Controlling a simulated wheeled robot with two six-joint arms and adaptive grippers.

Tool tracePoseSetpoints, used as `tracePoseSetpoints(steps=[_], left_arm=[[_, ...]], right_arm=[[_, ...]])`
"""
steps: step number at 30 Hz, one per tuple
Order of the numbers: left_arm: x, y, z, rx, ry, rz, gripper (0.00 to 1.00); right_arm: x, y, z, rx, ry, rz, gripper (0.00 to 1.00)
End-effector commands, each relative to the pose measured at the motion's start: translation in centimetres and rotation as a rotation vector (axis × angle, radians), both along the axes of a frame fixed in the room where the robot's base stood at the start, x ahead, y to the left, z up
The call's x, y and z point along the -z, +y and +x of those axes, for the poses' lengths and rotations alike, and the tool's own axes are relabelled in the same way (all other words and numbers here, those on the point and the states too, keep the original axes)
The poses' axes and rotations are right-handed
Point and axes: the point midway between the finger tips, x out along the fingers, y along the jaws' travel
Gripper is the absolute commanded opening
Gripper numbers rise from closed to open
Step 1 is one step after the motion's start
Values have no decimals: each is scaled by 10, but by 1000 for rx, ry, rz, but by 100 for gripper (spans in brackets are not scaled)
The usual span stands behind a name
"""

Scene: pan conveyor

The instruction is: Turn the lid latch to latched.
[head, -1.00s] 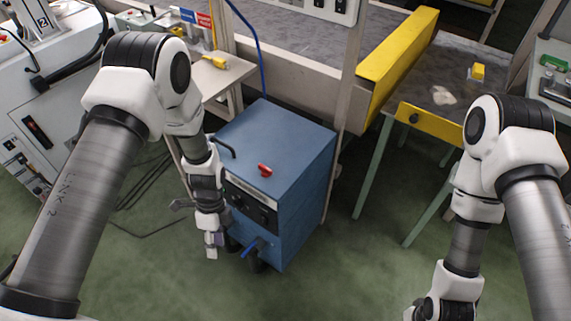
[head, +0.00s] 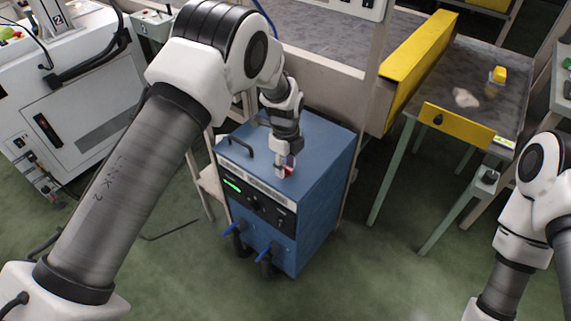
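The blue cabinet (head: 318,165) stands on the floor in the middle of the head view. The lid latch, a small red handle (head: 289,171), is on its top and mostly hidden by my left gripper (head: 285,170). The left gripper points down at the latch, with its fingertips right at it. I cannot tell whether the fingers are closed on the latch or around it. The latch's angle is hidden too. My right gripper is out of the picture, below the lower right edge.
A black handle (head: 236,146) sits on the cabinet's top left. Its front has a green-lit display (head: 232,185) and blue-levered fittings (head: 268,253). A post (head: 368,95) and a yellow-edged conveyor (head: 418,55) stand close behind and right. The floor in front is clear.

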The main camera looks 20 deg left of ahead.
Motion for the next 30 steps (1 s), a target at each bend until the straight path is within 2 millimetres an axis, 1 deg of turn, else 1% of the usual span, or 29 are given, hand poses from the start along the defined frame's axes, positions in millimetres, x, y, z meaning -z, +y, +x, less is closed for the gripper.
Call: tracePoseSetpoints(steps=[4, 5, 6, 7, 8, 20, 26, 30], left_arm=[[0, 0, 0, 0, 0, 0, 38], [0, 0, 0, 0, 0, 0, 27], [0, 0, 0, 0, 0, 0, 13], [0, 0, 0, 0, 0, 0, 2], [0, 0, 0, 0, 0, 0, 0], [0, 0, 0, -19, 1, 0, 0], [-1, 0, -1, -93, 3, 0, 0], [-2, 0, 0, -183, 3, 1, 0]], right_arm=[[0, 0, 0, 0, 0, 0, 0], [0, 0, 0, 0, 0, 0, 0], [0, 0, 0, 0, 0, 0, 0], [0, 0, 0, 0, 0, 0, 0], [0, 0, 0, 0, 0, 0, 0], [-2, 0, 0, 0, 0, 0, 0], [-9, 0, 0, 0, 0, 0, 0], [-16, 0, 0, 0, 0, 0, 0]])
